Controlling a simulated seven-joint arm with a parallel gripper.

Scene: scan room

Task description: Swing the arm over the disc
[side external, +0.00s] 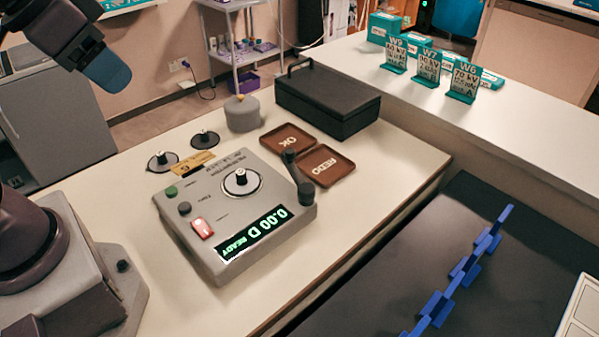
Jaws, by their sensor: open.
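A grey metering device (205,262) stands on the pale table, its green display reading 0.00 D READY upside down. A disc (241,183) with a white face and a dark knob in its middle sits on the device's top. The dark swing arm (298,178) is at the device's right edge, pointing up and back. Its rounded head is apart from the disc and not over it. My gripper (108,72), with blue fingertips, is open and empty in the upper left, high above the table and far from the swing arm.
Two brown trays, OK (288,138) and REDO (325,166), lie close behind and right of the swing arm. A black case (327,98) and a grey cylinder (242,113) stand behind. Two small knobbed discs (163,161) (204,139) lie left. The front table area is clear.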

